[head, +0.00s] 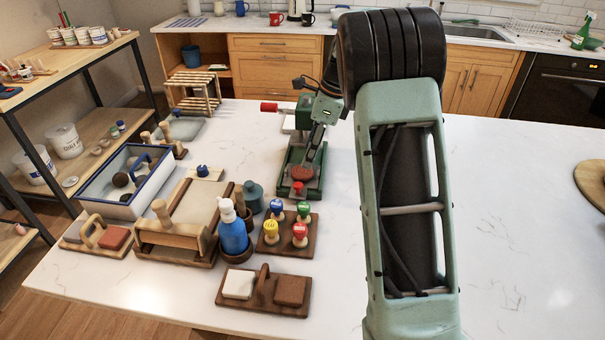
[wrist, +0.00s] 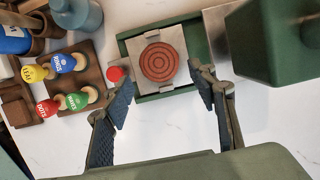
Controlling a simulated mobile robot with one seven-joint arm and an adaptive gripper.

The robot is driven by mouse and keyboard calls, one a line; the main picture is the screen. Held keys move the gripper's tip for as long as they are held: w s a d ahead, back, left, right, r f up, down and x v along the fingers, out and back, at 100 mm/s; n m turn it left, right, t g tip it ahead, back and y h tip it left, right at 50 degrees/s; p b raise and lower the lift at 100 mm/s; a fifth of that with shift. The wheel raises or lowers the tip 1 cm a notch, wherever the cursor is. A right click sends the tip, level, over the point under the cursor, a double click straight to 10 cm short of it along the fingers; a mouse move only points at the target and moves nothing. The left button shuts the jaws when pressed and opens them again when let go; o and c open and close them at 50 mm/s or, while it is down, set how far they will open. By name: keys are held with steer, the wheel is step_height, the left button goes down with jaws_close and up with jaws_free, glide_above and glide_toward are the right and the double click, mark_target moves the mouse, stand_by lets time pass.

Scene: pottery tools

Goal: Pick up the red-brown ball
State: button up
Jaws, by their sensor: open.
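A red-brown round piece (wrist: 159,62) with concentric rings lies on a grey plate in the green press (wrist: 192,85). It also shows in the head view (head: 302,173), at the front of the press (head: 290,190). From above I cannot tell whether it is a ball or a flat disc. A dark brown ball (head: 121,180) lies in the blue-rimmed tray (head: 100,203) at the left. My gripper (wrist: 161,78) is open and empty, its fingers on either side of the red-brown piece in the wrist view, apparently above it. In the head view my arm partly hides the gripper (head: 313,150).
A red knob (wrist: 115,73) sits beside the grey plate. The press's tall green block (wrist: 275,45) stands close to my right finger. Colored stamps (head: 285,228) and a blue bottle (head: 233,232) stand left of the press.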

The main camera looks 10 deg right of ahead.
mark_target(303, 171)
steer(key=x, duration=0.5)
steer(key=shift+a+f, duration=0.1)
steer(key=shift+f, duration=0.2)
steer(key=shift+c, duration=0.7)
steer(key=c, duration=0.9)
steer(key=shift+r, duration=0.15)
